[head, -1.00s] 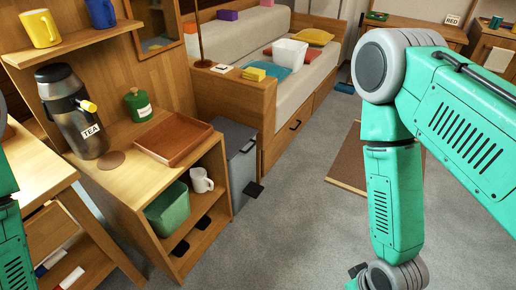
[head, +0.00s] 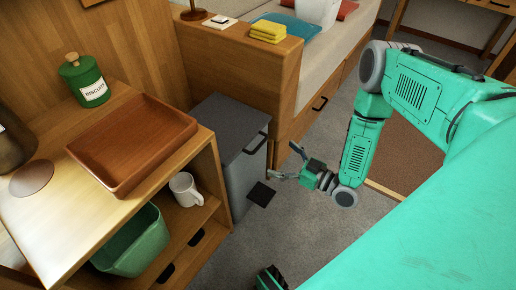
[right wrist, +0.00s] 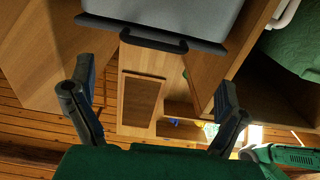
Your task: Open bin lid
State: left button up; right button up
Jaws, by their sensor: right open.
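The bin is a tall grey box with its dark grey lid (head: 228,122) down, standing between the wooden shelf unit and the bed end. A dark bar handle (head: 255,144) juts from the lid's front edge, and a black pedal (head: 262,194) sits low at its front. My right gripper (head: 284,163) is open and empty, in front of the bin to the right of the handle, apart from it. In the right wrist view, the lid's edge and handle (right wrist: 152,40) show at the top, beyond the spread fingers (right wrist: 154,78). My left gripper is out of view.
The shelf unit left of the bin carries a brown tray (head: 133,142) and a green biscuit jar (head: 85,80). A white mug (head: 186,189) and green tub (head: 135,243) stand inside it. The bed (head: 316,85) stands behind. Grey floor (head: 235,252) is clear in front.

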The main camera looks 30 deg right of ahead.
aim_at(261, 144)
jog(key=x, duration=0.2)
jog(key=b+x, duration=0.1)
jog(key=x, duration=0.2)
jog(key=b+x, duration=0.1)
jog(key=x, duration=0.2)
jog(key=shift+w+d+f, duration=0.25)
jog(key=shift+w+d, duration=0.05)
jog(key=shift+d, duration=0.05)
jog(key=shift+a+r, duration=0.1)
jog(key=shift+a, duration=0.15)
